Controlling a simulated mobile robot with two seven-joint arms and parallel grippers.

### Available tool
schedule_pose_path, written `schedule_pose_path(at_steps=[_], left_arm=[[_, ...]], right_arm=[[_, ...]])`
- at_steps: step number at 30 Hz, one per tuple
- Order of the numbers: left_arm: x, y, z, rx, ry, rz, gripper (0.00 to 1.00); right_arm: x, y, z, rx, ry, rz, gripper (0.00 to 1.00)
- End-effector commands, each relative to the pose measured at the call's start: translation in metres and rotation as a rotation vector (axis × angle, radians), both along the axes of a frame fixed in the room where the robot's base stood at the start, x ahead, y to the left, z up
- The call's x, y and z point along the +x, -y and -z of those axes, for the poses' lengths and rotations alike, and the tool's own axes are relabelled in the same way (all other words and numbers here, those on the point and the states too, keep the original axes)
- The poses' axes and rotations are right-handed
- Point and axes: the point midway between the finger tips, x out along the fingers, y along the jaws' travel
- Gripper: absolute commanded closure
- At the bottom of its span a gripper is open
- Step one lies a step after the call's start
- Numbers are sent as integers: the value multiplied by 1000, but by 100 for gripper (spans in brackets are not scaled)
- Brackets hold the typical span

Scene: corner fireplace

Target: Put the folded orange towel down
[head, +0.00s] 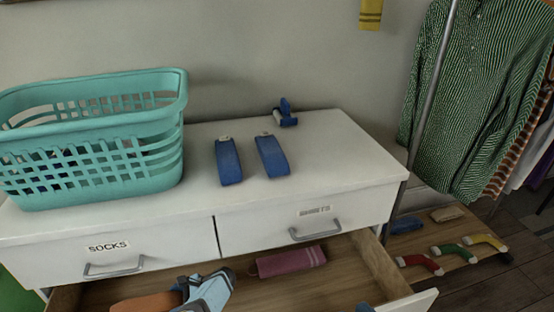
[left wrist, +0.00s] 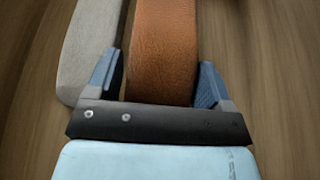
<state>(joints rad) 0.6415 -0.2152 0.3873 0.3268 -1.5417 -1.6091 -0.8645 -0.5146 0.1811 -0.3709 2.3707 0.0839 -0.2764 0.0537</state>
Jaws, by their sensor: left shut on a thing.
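The folded orange towel (head: 147,303) shows at the bottom edge of the head view, inside or just above the open drawer. In the left wrist view the towel (left wrist: 163,50) runs between the two blue fingers. My left gripper (head: 185,288) is shut on it; it also shows in the left wrist view (left wrist: 160,85). A grey-beige folded thing (left wrist: 88,50) lies beside the towel, over brown wood. The towel's lower end is cut off in the head view, and I cannot tell whether it touches the drawer floor. My right gripper is not in view.
A pink folded cloth (head: 291,261) lies in the open drawer (head: 345,268), with bare wood around it. A small blue thing (head: 364,308) shows at the bottom edge. A teal basket (head: 150,160) and several blue items (head: 272,156) stand on the white dresser top (head: 335,150).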

Motion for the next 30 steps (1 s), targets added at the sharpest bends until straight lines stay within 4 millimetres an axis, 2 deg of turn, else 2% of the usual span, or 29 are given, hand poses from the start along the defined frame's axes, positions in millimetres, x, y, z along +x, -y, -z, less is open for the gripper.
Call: schedule_pose_path(at_steps=[1,6,10,15,21,30], left_arm=[[5,-1,8,0,2,-1,55],[18,-5,15,0,1,0,55],[29,-7,21,1,3,-1,55],[38,-10,24,0,1,0,55],[43,-11,23,0,0,0,55],[43,-11,22,0,0,0,55]], right_arm=[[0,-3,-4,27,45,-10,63],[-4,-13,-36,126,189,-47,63],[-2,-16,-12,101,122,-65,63],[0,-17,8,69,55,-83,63],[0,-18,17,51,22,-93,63],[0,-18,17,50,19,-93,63]])
